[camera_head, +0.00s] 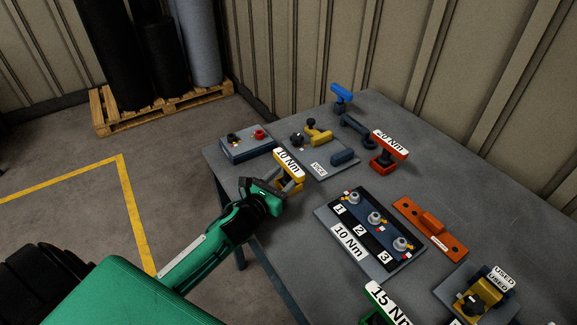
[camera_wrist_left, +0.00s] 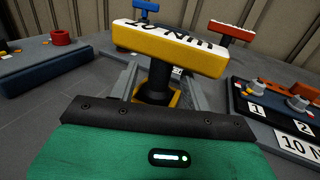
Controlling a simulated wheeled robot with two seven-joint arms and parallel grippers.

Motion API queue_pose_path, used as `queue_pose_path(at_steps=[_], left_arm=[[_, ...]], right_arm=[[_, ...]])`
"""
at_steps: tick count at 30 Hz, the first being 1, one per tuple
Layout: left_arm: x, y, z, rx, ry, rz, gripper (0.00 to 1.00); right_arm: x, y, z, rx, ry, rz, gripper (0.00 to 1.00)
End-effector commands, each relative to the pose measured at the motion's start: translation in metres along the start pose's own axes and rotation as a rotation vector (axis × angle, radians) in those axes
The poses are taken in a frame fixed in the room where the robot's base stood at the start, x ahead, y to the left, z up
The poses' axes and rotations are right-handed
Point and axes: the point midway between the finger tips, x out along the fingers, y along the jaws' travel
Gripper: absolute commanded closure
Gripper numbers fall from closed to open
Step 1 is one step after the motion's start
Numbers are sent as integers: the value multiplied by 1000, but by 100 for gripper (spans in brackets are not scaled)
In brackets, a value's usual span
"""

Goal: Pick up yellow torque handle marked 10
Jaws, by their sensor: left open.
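The yellow torque handle marked 10 Nm (camera_head: 289,164) stands upright on the grey table, near its left edge in the head view. In the left wrist view the handle (camera_wrist_left: 168,52) fills the upper middle, with a yellow T-bar, a white label on top and a dark stem below. My left gripper (camera_head: 286,187) is at the handle. In the wrist view its two grey fingers (camera_wrist_left: 158,88) are open, one on each side of the dark stem; whether they touch it I cannot tell. My right gripper is not in view.
Behind the handle are a control box (camera_head: 248,142) and a plate with a vice (camera_head: 318,155). To the right are the numbered 10 Nm block (camera_head: 345,240), the red 20 Nm handle (camera_head: 388,150), an orange plate (camera_head: 430,228) and a blue handle (camera_head: 341,94).

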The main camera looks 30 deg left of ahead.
Motion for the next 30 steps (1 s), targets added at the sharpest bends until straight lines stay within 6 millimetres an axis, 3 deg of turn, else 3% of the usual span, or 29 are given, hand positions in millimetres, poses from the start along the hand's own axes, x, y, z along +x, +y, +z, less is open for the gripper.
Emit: queue_pose_path(at_steps=[6,14,15,22,30], left_arm=[[24,-1,1,-1,1,0,52],[27,-1,0,0,1,-1,52],[27,-1,0,0,1,-1,54],[26,-1,0,0,1,-1,99],[27,-1,1,1,-1,-1,100]], right_arm=[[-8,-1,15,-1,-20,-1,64],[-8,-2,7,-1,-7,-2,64],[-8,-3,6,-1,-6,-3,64],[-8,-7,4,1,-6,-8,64],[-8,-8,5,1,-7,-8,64]])
